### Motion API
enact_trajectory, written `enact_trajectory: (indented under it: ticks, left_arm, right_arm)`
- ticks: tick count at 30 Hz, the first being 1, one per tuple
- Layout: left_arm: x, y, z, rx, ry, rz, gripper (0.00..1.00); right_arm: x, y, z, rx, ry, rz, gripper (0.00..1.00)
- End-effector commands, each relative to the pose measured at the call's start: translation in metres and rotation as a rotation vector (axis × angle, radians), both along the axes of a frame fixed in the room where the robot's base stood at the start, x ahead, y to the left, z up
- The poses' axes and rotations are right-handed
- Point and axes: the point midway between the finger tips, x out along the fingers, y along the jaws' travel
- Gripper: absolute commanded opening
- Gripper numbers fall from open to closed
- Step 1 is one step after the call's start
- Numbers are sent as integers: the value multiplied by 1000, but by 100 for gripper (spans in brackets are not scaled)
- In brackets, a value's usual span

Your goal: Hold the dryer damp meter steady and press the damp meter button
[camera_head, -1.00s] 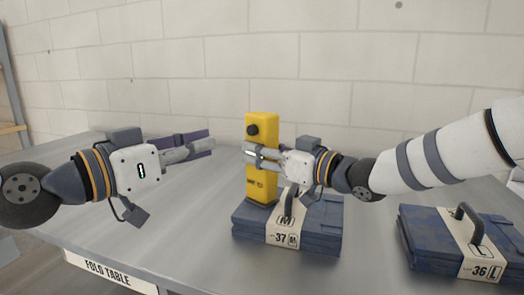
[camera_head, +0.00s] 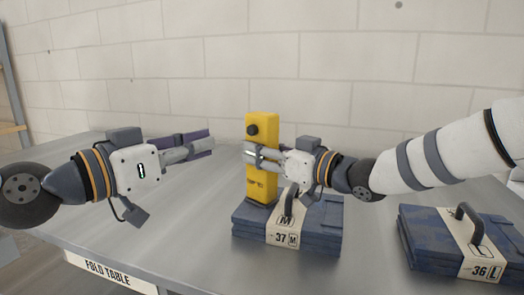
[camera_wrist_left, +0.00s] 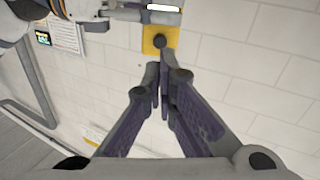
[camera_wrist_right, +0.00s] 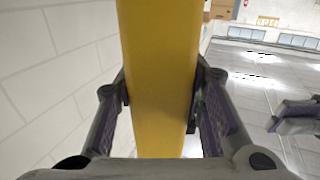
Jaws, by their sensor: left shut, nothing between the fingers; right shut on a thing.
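The yellow damp meter (camera_head: 262,185) stands upright on the fold table, behind a folded blue bundle. Its round black button (camera_head: 252,130) is near the top of the face. My right gripper (camera_head: 256,155) is shut around the meter just below the button; in the right wrist view its fingers press both sides of the yellow body (camera_wrist_right: 158,80). My left gripper (camera_head: 208,145) is shut and empty, left of the meter with a gap between. In the left wrist view, the button (camera_wrist_left: 160,41) shows just beyond the closed fingertips (camera_wrist_left: 160,70).
The folded blue bundle marked 37 M (camera_head: 315,235) lies in front of the meter. Another bundle marked 36 L (camera_head: 425,250) lies at the right. The fold table (camera_head: 190,225) is bare on the left. A pale block wall (camera_head: 200,70) stands behind.

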Motion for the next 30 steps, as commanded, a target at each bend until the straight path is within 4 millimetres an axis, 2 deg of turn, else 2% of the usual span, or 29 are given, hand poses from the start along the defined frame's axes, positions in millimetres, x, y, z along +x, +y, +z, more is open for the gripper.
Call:
enact_trajectory:
  ticks: [8, 11, 14, 17, 21, 24, 27, 30]
  left_arm:
    - [0, 0, 0, -2, 2, 0, 0]
    - [2, -5, 3, -83, 47, 16, 0]
    - [7, -17, 10, -347, 185, 71, 0]
    - [13, -24, 12, -746, 365, 158, 0]
    - [13, -17, 4, -1295, 523, 262, 0]
    - [6, -8, -4, -1602, 545, 291, 0]
    - [-3, 2, -8, -1808, 527, 286, 0]
    - [-9, 8, -10, -1920, 506, 272, 0]
  right_arm:
    - [0, 0, -1, -1, 1, 0, 0]
    - [0, 0, -1, -1, 1, 0, 0]
    - [0, 0, -1, -1, 1, 0, 0]
    - [0, 0, -1, -1, 1, 0, 0]
    - [0, 0, -1, -2, 1, 0, 0]
    - [0, 0, -1, -2, 1, 0, 0]
    - [0, 0, -1, -2, 1, 0, 0]
    - [0, 0, -1, -2, 1, 0, 0]
